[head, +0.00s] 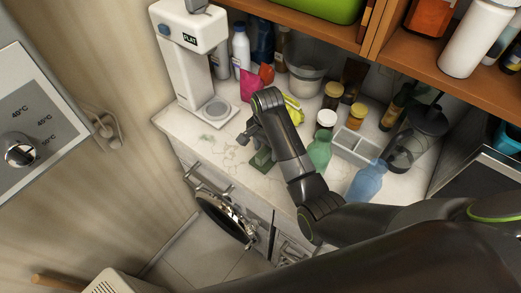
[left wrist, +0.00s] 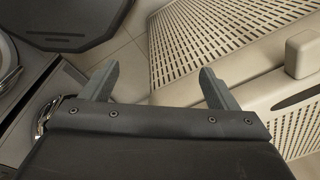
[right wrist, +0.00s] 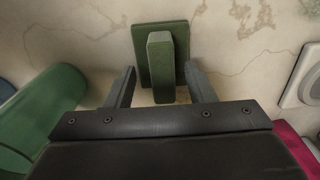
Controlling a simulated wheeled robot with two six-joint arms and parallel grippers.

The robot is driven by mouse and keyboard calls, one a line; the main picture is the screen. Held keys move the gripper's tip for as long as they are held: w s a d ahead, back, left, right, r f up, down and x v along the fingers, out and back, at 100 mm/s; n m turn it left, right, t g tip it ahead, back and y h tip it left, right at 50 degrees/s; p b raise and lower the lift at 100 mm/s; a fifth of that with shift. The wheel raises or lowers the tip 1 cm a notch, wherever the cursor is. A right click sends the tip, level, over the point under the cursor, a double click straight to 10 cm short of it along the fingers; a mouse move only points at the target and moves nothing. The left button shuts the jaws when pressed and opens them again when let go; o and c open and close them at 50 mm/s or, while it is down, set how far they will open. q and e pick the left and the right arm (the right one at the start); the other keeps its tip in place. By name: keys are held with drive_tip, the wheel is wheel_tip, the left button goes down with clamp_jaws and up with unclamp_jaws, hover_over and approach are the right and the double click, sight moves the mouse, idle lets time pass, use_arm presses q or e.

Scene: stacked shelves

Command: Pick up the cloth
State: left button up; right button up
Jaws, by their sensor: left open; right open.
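No thing in view is plainly a cloth. A dark green piece (head: 262,159) lies on the pale marble counter below my right gripper (head: 254,138). In the right wrist view it shows as a flat rectangular base (right wrist: 145,62) with a narrower block (right wrist: 160,70) raised on it. My right gripper (right wrist: 160,80) is open, with one finger on each side of the narrower block; contact cannot be told. A crumpled-looking yellow item (head: 294,110) lies farther back, partly behind my right arm. My left gripper (left wrist: 160,70) is open and empty, above the floor area.
A green bottle (head: 319,152) and a blue bottle (head: 367,180) stand right of my right arm. A grey divided tray (head: 352,146) and several jars are behind them. A white machine (head: 186,52) stands at the back left. Shelves overhang the counter. A perforated beige box (left wrist: 215,40) is near my left gripper.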

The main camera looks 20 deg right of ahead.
drive_tip(key=shift+w+f, duration=0.25)
drive_tip(key=shift+f, duration=0.3)
drive_tip(key=shift+w+f, duration=0.2)
drive_tip(key=shift+f, duration=0.35)
drive_tip(key=shift+s+r, duration=0.2)
drive_tip(key=shift+s, duration=0.15)
drive_tip(key=shift+c, duration=0.3)
drive_tip(key=shift+s, duration=0.1)
drive_tip(key=shift+c, duration=1.3)
drive_tip(key=c, duration=0.5)
use_arm(q)
drive_tip(key=w, duration=0.2)
drive_tip(key=shift+w, duration=0.4)
use_arm(e)
clamp_jaws()
